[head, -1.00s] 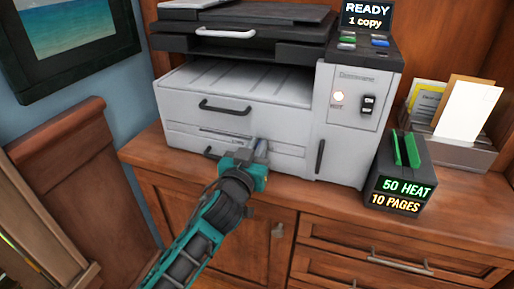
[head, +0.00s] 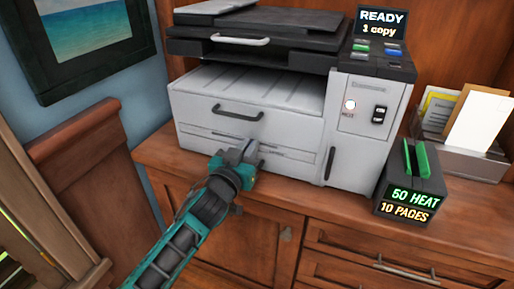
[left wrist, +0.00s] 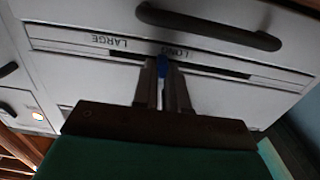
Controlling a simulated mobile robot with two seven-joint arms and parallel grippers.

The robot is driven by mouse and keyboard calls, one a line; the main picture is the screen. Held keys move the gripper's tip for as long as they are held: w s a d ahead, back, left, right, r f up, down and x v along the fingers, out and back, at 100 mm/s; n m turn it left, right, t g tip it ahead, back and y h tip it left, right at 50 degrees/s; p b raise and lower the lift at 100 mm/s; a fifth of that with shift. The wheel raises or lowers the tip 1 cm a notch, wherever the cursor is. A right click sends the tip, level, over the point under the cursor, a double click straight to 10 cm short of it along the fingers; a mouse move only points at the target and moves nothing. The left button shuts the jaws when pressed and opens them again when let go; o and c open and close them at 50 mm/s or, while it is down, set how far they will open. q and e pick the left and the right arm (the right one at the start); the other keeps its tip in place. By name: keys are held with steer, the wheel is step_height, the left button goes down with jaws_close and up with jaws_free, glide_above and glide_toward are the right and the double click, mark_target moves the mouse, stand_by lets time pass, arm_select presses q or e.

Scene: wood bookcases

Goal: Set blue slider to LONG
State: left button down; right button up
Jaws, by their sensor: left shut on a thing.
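The grey printer (head: 190,105) stands on the wooden cabinet top. A slot (left wrist: 225,72) runs along its lower front drawer, with the printed words LONG (left wrist: 176,52) and LARGE (left wrist: 110,43) beside it, upside down in the left wrist view. The blue slider (left wrist: 162,67) sits in the slot at the LONG label, between my left fingertips. My left gripper (head: 240,154) is shut on it, and it also shows in the left wrist view (left wrist: 162,80). My right gripper is not in view.
A dark handle (head: 238,112) sits on the drawer above the slot. The cabinet top before the printer is mostly clear.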

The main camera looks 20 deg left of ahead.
arm_select(q)
steer(key=c, duration=1.2)
jaws_free()
steer(key=shift+o, duration=0.2)
steer(key=s, duration=1.3)
steer(key=shift+a+p, duration=0.2)
steer(key=shift+p, duration=0.25)
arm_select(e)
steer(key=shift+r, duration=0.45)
